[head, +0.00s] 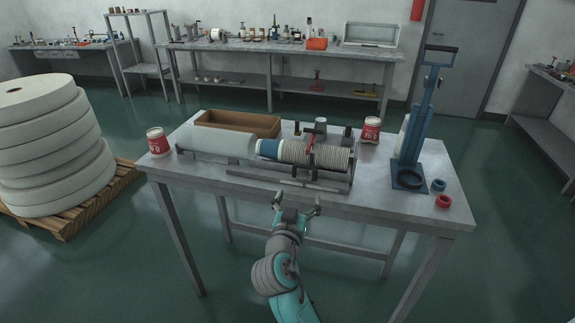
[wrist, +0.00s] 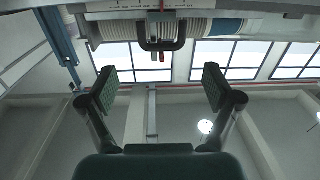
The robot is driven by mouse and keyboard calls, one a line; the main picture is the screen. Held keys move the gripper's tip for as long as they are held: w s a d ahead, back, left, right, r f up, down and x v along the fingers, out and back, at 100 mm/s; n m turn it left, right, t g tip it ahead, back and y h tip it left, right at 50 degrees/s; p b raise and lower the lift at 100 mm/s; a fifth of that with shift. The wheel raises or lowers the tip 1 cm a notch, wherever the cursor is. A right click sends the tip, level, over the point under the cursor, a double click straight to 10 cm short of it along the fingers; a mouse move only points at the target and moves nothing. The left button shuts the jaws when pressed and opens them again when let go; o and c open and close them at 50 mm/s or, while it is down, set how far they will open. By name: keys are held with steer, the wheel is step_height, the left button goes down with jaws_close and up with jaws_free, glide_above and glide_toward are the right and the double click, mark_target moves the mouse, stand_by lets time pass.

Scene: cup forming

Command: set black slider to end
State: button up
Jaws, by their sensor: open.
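The forming machine (head: 318,185) lies along the table, with a stack of ribbed pale cups (head: 335,158) and a blue section (head: 268,148) on it. A black slider (head: 311,160) stands across the front of the cup stack, right of the machine's middle. In the wrist view a black U-shaped handle (wrist: 161,46), apparently the slider's, hangs below a pale plate with small red marks. My gripper (head: 297,203) is open and empty in front of the table's front edge, below the machine. In the wrist view its two fingers (wrist: 159,86) are spread wide, apart from the handle.
A grey table (head: 385,200) bears a brown open box (head: 240,122), red-and-white cans at left (head: 157,142) and right (head: 371,130), a blue press (head: 412,172) and small rings (head: 443,201). A pallet of white rolls (head: 45,140) stands left. The floor in front is free.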

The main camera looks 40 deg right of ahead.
mark_target(305, 167)
steer(key=shift+m+h, duration=0.3)
steer(key=shift+m, duration=0.1)
steer(key=x, duration=0.4)
steer(key=r+x, duration=0.1)
steer(key=x, duration=0.6)
steer(key=shift+w+r, duration=0.2)
steer(key=shift+w, duration=0.35)
steer(key=shift+c, duration=0.2)
steer(key=c, duration=1.4)
steer(key=w+a, duration=0.4)
steer(key=w, duration=0.1)
steer(key=w+a, duration=0.4)
steer(key=w, duration=0.1)
steer(key=w+a, duration=0.4)
steer(key=w, duration=0.1)
steer(key=shift+w+a, duration=0.25)
steer(key=shift+w, duration=0.1)
steer(key=o, duration=1.4)
steer(key=shift+o, duration=0.2)
